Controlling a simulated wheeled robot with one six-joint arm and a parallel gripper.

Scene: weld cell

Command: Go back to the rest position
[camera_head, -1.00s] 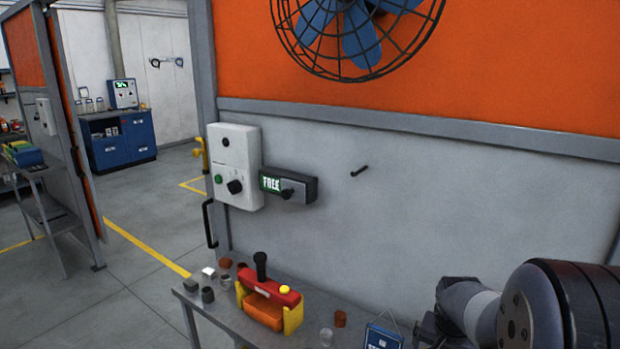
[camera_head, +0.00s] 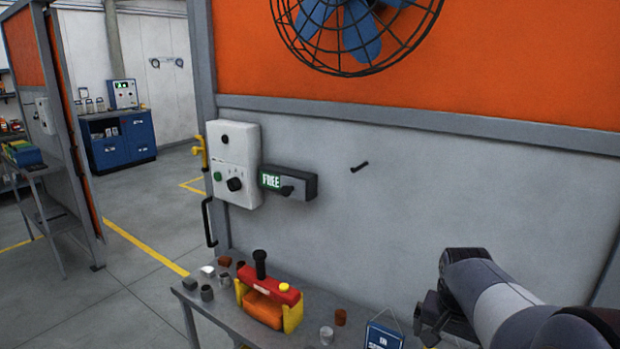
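My gripper (camera_head: 428,318) is at the lower right of the head view, at the end of my dark and grey arm. It is near the right part of the workbench, beside a blue sign. Its fingers are small and dark against the arm, and I cannot tell whether they are open or shut. No held object shows clearly.
The grey bench (camera_head: 215,318) carries a red and yellow clamp-like device (camera_head: 270,292), several small cylinders and blocks, and the blue sign (camera_head: 384,336). On the wall are a white control box (camera_head: 233,150), a FREE indicator (camera_head: 271,180), a hook (camera_head: 359,167) and a fan (camera_head: 357,30).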

